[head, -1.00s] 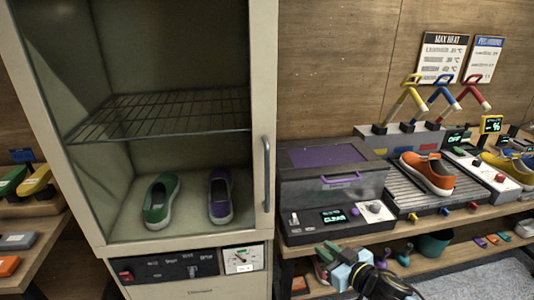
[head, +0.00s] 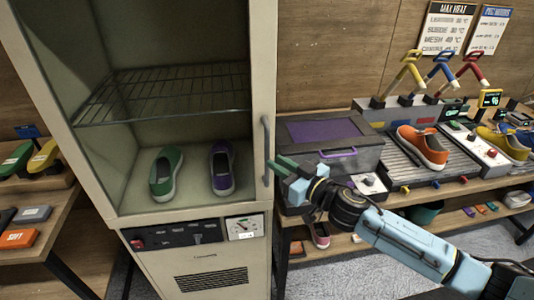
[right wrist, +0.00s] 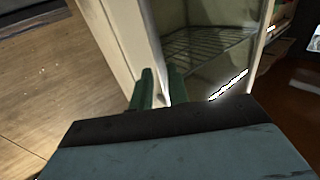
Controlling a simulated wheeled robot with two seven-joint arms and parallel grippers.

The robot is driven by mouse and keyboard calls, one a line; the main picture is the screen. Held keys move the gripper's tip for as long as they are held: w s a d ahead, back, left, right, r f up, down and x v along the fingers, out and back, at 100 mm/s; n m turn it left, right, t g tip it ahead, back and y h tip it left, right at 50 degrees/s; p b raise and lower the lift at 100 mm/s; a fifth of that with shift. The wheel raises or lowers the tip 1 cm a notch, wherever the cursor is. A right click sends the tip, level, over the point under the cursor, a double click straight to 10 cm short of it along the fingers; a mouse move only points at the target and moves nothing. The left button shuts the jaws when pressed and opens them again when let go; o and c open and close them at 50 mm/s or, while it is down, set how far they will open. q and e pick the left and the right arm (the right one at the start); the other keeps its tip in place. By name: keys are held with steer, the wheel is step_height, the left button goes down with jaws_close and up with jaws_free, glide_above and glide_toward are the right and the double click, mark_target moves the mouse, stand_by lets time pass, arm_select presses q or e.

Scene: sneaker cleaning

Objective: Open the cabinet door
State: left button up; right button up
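The tall cream cabinet (head: 190,207) stands at the left of the head view. Its door looks closed, with a see-through panel. A vertical grey bar handle (head: 266,150) is on the right side of the door frame. My right gripper (head: 273,170) has its green fingers pointing left at the handle's lower part, close beside it; I cannot tell whether they touch it. In the right wrist view the fingers (right wrist: 161,88) are apart, with a pale cabinet edge beyond. The handle is not clear there. My left gripper is not in view.
Inside the cabinet are a wire shelf (head: 165,92), a green shoe (head: 165,172) and a purple shoe (head: 222,170). A workbench at right holds a purple-lidded box (head: 325,132) and an orange shoe (head: 423,147). Another bench (head: 40,235) stands left.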

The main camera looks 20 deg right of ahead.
steer(key=x, duration=0.5)
jaws_close()
steer(key=shift+s, duration=0.1)
